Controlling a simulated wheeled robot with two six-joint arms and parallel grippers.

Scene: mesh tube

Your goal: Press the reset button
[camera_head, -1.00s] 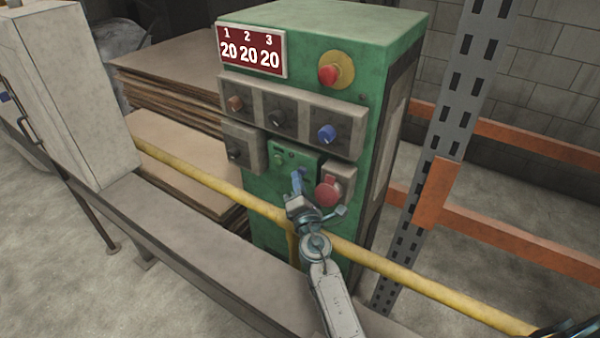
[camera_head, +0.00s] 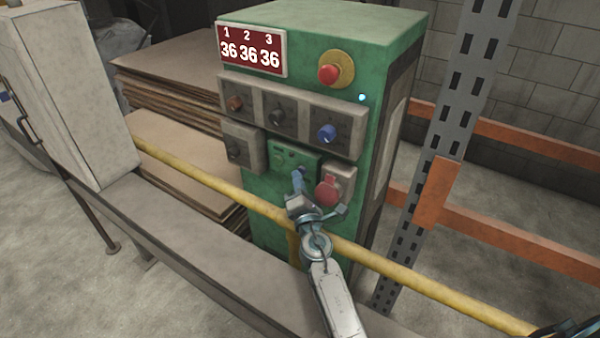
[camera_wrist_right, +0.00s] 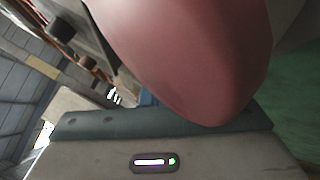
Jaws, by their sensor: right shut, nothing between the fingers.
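The green control cabinet (camera_head: 300,30) stands ahead, its red display (camera_head: 250,50) reading 36 36 36. A small green panel (camera_head: 283,157) sits low on its front. No reset label is legible. That red button (camera_wrist_right: 190,60) fills much of the right wrist view, hiding most of the panel. My left gripper is out of view.
A second red button (camera_head: 329,74) on a yellow disc and a row of knobs (camera_head: 278,117) are higher up. A yellow rail (camera_head: 210,184) crosses before the cabinet. An orange-and-grey rack (camera_head: 437,190) stands right; stacked boards (camera_head: 170,85) are behind left.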

